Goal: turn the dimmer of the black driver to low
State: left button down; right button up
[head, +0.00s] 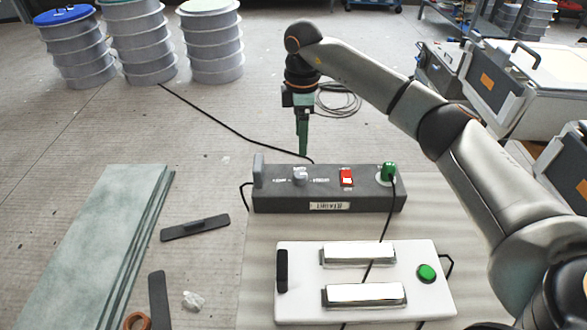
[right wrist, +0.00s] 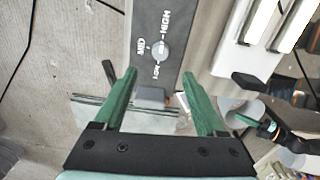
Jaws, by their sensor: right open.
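The black driver (head: 330,201) is a long dark grey box on the floor mat. Its dimmer is a small light grey knob (head: 300,176) on the top face, left of a red switch. The right wrist view shows the knob (right wrist: 161,50) among the labels LOW, MID and HIGH; I cannot tell where it points. My right gripper (head: 303,152) points down, open and empty, just above and behind the knob. Its green fingertips (right wrist: 158,76) are apart, and the knob shows beyond them. A green-tipped dark part, apparently my left gripper (right wrist: 246,120), shows at lower right in the right wrist view.
The driver carries a red switch (head: 346,178), a green plug (head: 388,171) and a raised end block (head: 258,165). A white box (head: 300,310) with metal bars and a green button (head: 426,273) stands in front. Green-grey sheets (head: 90,240) lie left.

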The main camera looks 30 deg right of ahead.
aim_at(300, 174)
notch_tip(300, 174, down, 11)
jog(key=shift+f+b, duration=0.1)
jog(key=shift+b, duration=0.25)
grip_shut()
dwell(0.6)
